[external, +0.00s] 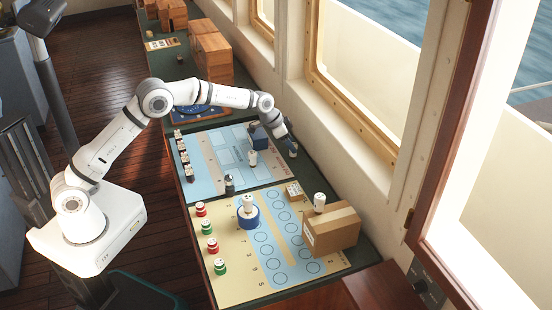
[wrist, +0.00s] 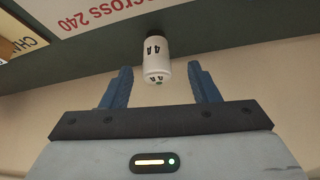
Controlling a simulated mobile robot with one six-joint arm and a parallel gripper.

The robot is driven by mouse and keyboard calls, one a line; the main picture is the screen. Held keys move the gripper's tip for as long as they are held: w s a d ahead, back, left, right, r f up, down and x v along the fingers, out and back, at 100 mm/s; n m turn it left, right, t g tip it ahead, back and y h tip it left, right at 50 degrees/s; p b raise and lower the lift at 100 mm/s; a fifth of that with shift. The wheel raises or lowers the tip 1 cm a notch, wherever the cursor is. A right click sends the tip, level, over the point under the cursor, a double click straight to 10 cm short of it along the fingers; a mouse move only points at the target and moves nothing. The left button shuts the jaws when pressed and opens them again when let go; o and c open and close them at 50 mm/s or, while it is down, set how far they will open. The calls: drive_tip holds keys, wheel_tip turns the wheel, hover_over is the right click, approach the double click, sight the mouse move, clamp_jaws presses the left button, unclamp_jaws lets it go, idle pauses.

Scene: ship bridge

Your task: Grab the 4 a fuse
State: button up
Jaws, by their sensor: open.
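In the wrist view, the 4 A fuse (wrist: 157,58) is a white cylinder marked "4A" with a dark base, standing on the green bench top (wrist: 215,28) just beyond the mat's edge. My gripper (wrist: 157,78) is open, with one blue finger on each side of the fuse's free end and visible gaps to both. In the external view, my gripper (external: 292,149) is low at the window side of the bench, by the blue mat's right edge. I cannot make out the 4 A fuse there; the gripper seems to hide it.
A dark blue box (external: 259,137) and a white fuse (external: 252,158) stand close by on the blue mat (external: 215,150). A cardboard box (external: 332,232) stands on the nearer yellow mat (external: 235,285). The window wall (external: 345,120) borders the bench closely.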

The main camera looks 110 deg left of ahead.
drive_tip(key=shift+w+p+x, duration=0.2)
drive_tip(key=shift+p+x, duration=0.4)
drive_tip(key=shift+x, duration=1.55)
drive_tip(key=shift+d, duration=0.1)
drive_tip(key=shift+c, duration=0.5)
drive_tip(key=shift+r, duration=0.1)
drive_tip(key=c, duration=1)
drive_tip(key=shift+o, duration=0.2)
